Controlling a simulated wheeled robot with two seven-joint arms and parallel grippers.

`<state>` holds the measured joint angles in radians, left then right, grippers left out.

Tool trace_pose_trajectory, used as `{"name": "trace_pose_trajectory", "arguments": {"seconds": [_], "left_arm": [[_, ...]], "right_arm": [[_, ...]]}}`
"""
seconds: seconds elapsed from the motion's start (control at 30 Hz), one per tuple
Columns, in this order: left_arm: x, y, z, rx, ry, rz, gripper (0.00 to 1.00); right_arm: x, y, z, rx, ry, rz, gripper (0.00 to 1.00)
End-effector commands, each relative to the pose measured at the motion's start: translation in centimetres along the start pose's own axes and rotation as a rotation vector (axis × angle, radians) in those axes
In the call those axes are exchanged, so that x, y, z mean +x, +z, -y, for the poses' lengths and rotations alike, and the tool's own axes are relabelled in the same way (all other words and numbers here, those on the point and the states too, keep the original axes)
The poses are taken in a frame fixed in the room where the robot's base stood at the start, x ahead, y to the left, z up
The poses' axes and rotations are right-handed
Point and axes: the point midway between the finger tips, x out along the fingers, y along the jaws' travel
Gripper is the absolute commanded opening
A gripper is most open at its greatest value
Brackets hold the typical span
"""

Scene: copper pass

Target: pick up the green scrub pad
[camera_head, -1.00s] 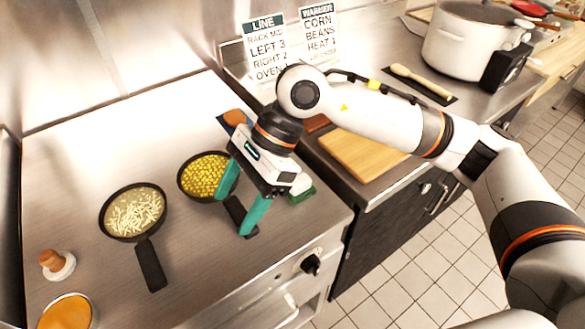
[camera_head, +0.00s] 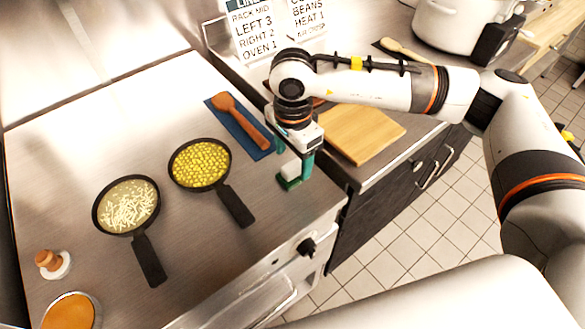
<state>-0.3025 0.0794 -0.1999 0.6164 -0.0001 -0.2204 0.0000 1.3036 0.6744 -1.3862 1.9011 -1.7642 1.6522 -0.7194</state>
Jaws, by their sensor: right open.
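The green scrub pad (camera_head: 289,183) lies on the steel top near its right front edge. It is small and partly hidden by my right gripper (camera_head: 295,164). The right gripper points down over the pad with its teal fingers apart, one finger beside the pad's right end. I cannot tell whether the fingers touch the pad. Nothing shows held between them. My left gripper is out of view.
A pan of corn (camera_head: 200,164) and a pan of pale strips (camera_head: 129,206) stand further left. A cutting board (camera_head: 362,133) lies on the right counter.

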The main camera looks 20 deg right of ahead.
Motion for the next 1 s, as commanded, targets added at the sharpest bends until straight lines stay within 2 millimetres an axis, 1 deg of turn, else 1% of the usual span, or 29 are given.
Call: {"name": "trace_pose_trajectory", "arguments": {"seconds": [0.03, 0.1, 0.23, 0.33, 0.5, 0.57, 0.8, 1.0], "left_arm": [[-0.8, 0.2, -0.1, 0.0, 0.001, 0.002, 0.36], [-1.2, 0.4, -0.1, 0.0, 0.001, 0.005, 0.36], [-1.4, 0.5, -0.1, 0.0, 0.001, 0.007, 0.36], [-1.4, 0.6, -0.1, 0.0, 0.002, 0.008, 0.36], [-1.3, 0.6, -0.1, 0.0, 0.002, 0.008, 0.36], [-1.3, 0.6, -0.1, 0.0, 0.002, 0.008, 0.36], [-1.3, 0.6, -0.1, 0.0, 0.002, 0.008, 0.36], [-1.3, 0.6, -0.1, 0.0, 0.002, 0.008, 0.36]], "right_arm": [[0.5, -0.1, 0.1, 0.0, -0.006, -0.001, 0.67], [1.6, -0.1, 0.1, 0.0, -0.006, -0.001, 0.67], [3.3, -0.1, 0.1, 0.0, -0.004, -0.001, 0.67], [3.7, -0.1, 0.0, 0.0, -0.001, -0.001, 0.67], [3.7, -0.1, 0.0, 0.0, 0.0, -0.001, 0.67], [3.7, -0.1, 0.0, 0.0, 0.0, -0.001, 0.59], [3.7, -0.1, 0.0, 0.0, 0.0, -0.001, 0.2], [3.7, -0.1, 0.0, 0.0, 0.0, -0.001, 0.18]]}}
